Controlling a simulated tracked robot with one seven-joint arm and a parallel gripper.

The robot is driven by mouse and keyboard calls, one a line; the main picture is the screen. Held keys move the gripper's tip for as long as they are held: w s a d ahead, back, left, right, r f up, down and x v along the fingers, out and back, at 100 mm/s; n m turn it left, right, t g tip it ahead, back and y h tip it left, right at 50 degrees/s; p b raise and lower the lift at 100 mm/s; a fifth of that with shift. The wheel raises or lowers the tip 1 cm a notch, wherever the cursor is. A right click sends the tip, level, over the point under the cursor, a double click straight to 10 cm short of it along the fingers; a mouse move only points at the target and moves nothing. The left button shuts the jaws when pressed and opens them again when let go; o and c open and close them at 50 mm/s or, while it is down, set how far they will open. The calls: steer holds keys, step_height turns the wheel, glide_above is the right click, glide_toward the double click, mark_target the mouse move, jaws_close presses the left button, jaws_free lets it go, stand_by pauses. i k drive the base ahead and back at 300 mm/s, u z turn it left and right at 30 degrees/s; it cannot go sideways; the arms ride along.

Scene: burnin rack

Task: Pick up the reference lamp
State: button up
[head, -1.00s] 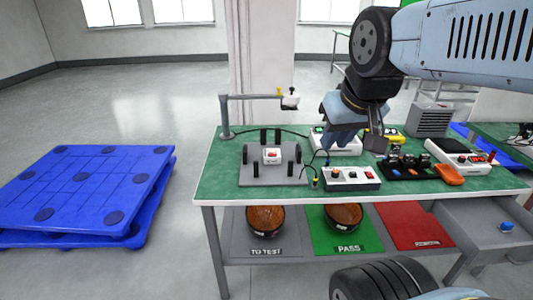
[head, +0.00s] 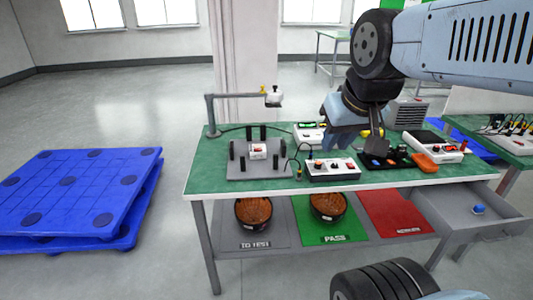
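I cannot tell which thing is the reference lamp. Several small parts with dark, blue and orange tops sit in a black tray (head: 370,165) on the right half of the green bench (head: 225,180); they are too small to identify. My gripper (head: 377,146) hangs over the bench, in front of this tray in the picture, and covers part of it. Its fingers are dark and small, so I cannot see whether they are open or shut. I see nothing clearly held in it.
A control box (head: 332,170), a test fixture (head: 258,172) and an overhead arm (head: 235,96) stand left of the tray. An orange object (head: 425,163) lies right of it. Bowls (head: 253,212) (head: 328,206) sit below, beside an open drawer (head: 490,222). Blue pallets (head: 80,195) lie left.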

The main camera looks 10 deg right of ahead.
mark_target(254, 155)
steer(key=k, duration=0.35)
steer(key=u, duration=0.35)
steer(key=i, duration=0.65)
steer(key=z, duration=1.5)
steer(key=i, duration=0.15)
steer(key=z, duration=2)
